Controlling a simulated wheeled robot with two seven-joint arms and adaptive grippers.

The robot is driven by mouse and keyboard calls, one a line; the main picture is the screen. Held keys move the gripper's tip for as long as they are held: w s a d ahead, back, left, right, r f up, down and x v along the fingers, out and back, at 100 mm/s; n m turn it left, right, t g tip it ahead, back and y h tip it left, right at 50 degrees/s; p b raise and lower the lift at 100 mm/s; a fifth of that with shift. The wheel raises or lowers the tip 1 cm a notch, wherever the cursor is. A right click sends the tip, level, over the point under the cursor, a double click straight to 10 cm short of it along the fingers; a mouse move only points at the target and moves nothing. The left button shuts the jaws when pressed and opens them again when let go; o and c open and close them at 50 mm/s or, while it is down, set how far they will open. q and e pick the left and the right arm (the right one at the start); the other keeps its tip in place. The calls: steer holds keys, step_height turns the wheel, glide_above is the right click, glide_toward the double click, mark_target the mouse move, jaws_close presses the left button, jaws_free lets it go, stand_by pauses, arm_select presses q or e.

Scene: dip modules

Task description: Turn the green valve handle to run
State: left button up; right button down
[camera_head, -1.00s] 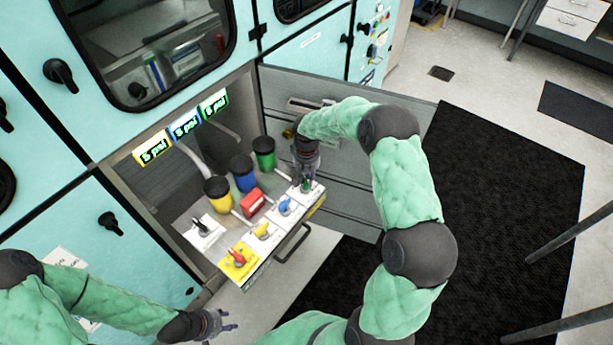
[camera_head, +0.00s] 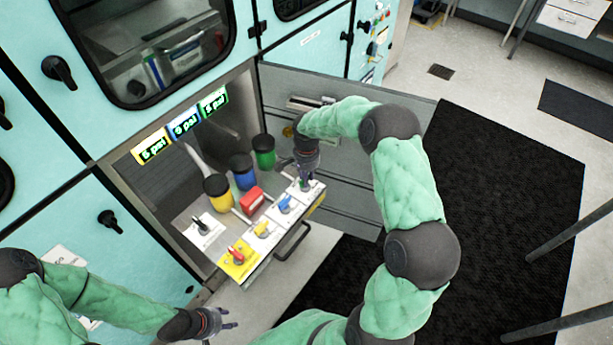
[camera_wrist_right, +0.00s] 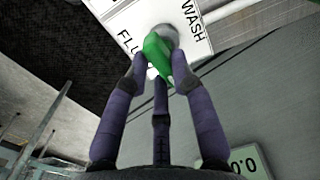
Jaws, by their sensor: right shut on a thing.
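The green valve handle (camera_wrist_right: 157,52) sits on a white plate (camera_wrist_right: 205,32) in the right wrist view. The printed words WASH and part of FLU show on the plate. My right gripper (camera_wrist_right: 161,70) has its fingers closed around the handle. In the head view the right gripper (camera_head: 305,184) reaches down to the far right end of the pulled-out valve panel (camera_head: 263,257), and mostly hides the green handle. The handle's exact pointing is hard to read. My left gripper (camera_head: 230,319) is empty with fingers spread, low in front of the cabinet.
A red block (camera_head: 252,200), blue valve (camera_head: 286,204), yellow valve (camera_head: 263,229) and red valve (camera_head: 238,255) are left of my right gripper.

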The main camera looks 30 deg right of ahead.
steer(key=shift+m, duration=0.5)
steer(key=c, duration=1)
jaws_free()
steer(key=shift+c, duration=0.2)
step_height(320, 180, up, 12)
